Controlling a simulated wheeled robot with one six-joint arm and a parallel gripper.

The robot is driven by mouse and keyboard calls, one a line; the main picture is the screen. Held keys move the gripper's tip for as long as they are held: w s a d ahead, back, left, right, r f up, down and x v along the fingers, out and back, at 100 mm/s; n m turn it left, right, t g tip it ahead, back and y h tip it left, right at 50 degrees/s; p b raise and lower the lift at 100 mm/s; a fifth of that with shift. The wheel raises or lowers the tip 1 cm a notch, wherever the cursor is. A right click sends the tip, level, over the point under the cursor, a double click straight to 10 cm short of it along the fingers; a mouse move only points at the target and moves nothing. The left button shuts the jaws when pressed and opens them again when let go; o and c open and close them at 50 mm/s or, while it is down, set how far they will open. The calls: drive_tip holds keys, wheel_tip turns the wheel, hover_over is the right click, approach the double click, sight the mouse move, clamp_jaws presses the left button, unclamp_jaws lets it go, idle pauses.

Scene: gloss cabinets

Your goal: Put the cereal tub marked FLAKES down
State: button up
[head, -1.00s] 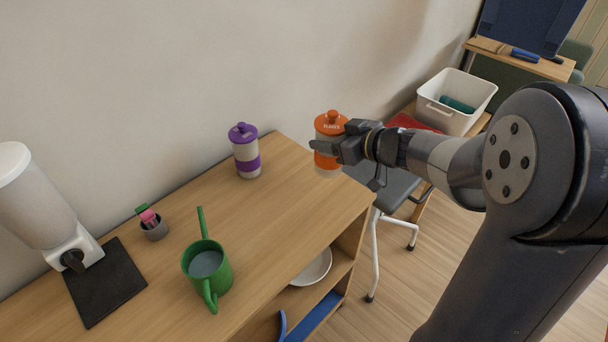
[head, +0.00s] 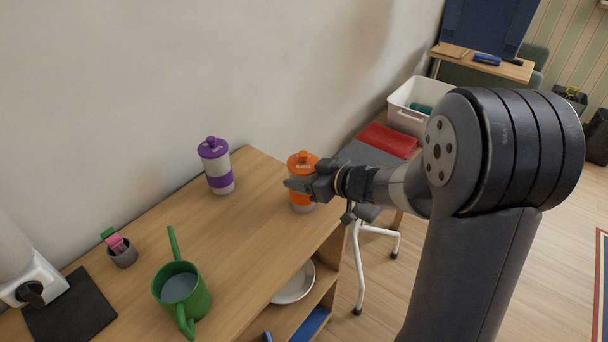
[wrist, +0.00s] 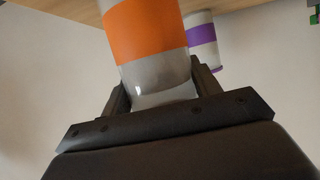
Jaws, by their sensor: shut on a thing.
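The cereal tub marked FLAKES (head: 303,162) has an orange lid, an orange band and a pale body. It is upright at the right end of the wooden cabinet top (head: 235,235). My gripper (head: 300,186) is shut on it from the right, around its body. In the wrist view the tub (wrist: 146,32) stands between the fingers, its orange band clear of them. The fingers hide part of it in the head view. I cannot tell whether its base touches the wood.
A purple-lidded tub (head: 216,166) stands to the left near the wall. A white plate (head: 295,284) lies on the shelf below. A grey stool (head: 365,160) stands beyond the cabinet's end.

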drive_tip(key=o, duration=1.1)
drive_tip(key=shift+r, duration=0.25)
drive_tip(key=p+v, duration=0.2)
drive_tip(key=v, duration=1)
drive_tip(key=shift+p, duration=0.3)
